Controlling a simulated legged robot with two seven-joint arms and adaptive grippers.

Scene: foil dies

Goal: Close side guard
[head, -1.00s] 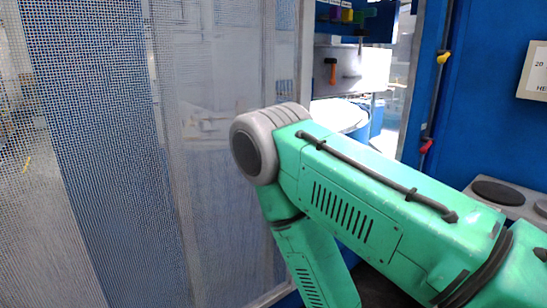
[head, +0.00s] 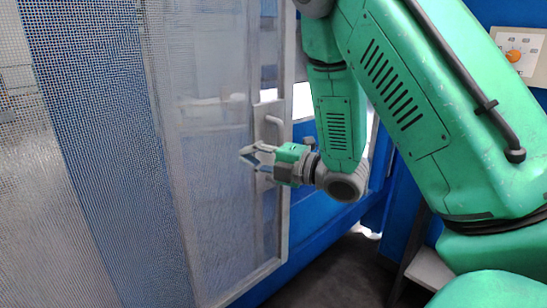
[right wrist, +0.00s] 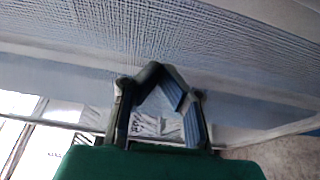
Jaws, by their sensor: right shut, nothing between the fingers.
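The side guard (head: 215,215) is a mesh panel in a pale frame, filling the left and middle of the head view. Its mesh also spans the upper right wrist view (right wrist: 235,40). A grey bow handle (head: 279,128) sits on a plate near its right edge. My right gripper (head: 246,157) is shut and empty, in front of the mesh, just below and left of the handle. In the right wrist view its fingers (right wrist: 172,82) come together before the panel; touch with the guard cannot be told. My right arm hides most of the space right of the guard's edge. My left gripper is out of view.
Blue machine housing (head: 325,232) lies below and right of the guard. A panel with an orange knob (head: 513,56) is at the upper right. Dark floor (head: 340,275) shows at the bottom.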

